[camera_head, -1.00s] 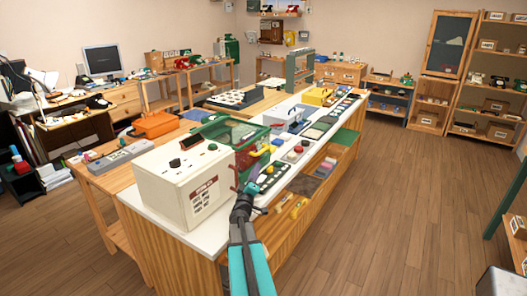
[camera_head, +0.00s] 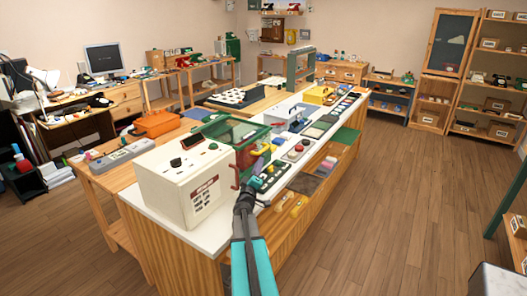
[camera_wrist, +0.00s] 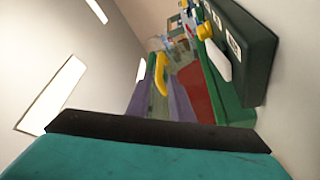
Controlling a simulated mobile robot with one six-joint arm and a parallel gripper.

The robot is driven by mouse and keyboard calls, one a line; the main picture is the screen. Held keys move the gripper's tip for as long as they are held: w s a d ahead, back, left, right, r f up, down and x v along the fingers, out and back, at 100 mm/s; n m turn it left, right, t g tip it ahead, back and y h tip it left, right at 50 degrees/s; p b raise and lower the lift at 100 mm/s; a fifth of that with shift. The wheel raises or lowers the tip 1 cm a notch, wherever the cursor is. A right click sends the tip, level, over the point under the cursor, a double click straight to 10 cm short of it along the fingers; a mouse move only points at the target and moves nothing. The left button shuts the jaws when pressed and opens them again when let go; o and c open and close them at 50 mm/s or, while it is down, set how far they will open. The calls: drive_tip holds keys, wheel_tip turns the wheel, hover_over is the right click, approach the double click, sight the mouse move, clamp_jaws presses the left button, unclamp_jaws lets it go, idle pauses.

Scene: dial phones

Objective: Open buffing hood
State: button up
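A cream box-shaped unit (camera_head: 184,187) stands at the near end of the white-topped bench. It has a small printed label (camera_head: 205,196), too small to read, and I take it for the buffing hood. Its top has a dark block and small knobs. A red bracket handle (camera_head: 236,176) sticks out at its right side. My gripper (camera_head: 254,186) is just right of the handle, at the bench edge, apparently apart from it. Its jaws are too small to judge there. In the wrist view a teal and black part of my gripper fills the bottom, with no grasped object visible.
Several small parts and trays line the bench top (camera_head: 215,233) to the right. An orange case (camera_head: 157,124) and a grey strip device (camera_head: 121,155) lie behind left.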

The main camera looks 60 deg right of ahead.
sight(263, 150)
drive_tip(key=shift+p+x, duration=1.35)
drive_tip(key=shift+x, duration=4.05)
drive_tip(key=shift+c, duration=0.3)
clamp_jaws()
